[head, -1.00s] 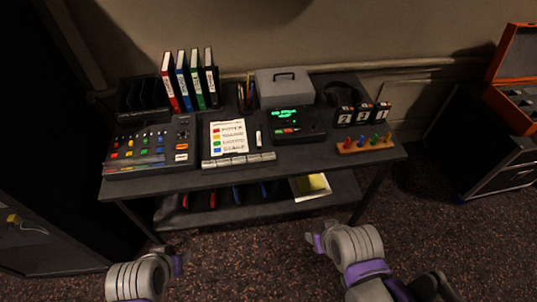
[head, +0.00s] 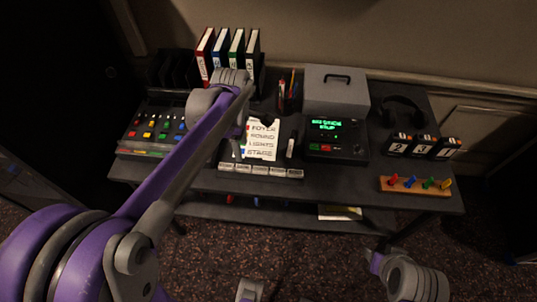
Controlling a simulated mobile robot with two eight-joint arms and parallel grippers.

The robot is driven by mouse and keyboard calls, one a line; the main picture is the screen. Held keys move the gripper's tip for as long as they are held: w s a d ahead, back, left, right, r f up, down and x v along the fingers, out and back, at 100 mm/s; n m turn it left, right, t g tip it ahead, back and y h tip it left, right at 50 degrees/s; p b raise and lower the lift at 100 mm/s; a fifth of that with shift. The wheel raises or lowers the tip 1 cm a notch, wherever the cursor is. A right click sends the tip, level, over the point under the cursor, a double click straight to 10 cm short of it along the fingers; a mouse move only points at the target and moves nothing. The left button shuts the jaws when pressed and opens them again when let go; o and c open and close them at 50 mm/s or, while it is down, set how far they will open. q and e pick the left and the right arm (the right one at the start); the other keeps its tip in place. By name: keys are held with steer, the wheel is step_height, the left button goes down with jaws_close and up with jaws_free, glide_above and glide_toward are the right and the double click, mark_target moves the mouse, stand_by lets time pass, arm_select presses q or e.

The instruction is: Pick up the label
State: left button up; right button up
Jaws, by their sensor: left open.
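Several small white labels (head: 261,171) stand in a row along the front of the desk, below a printed sheet (head: 262,148) with coloured squares and words. Which label is meant, I cannot tell. My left gripper (head: 243,138) is open above the sheet's left side, behind the label row, and apart from the labels. Its arm crosses the left of the view and hides part of the mixing console and the sheet. My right gripper (head: 374,260) is low in front of the desk, away from the labels; its jaws are not clear.
A mixing console (head: 150,125) is at left, with binders (head: 228,48) behind. A marker (head: 291,146), a device with a green display (head: 335,140) and a grey box (head: 336,90) are right of the sheet. Numbered blocks (head: 421,146) and a peg board (head: 416,186) are farther right.

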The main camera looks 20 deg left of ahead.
mark_target(244, 167)
arm_select(q)
steer(key=shift+n, duration=0.4)
steer(key=f, duration=0.5)
steer(key=shift+w, duration=0.35)
steer(key=shift+f+b, duration=0.3)
steer(key=shift+f, duration=0.25)
step_height(244, 167, down, 5)
steer(key=shift+s+a+r, duration=0.1)
steer(key=shift+a, duration=0.05)
jaws_close()
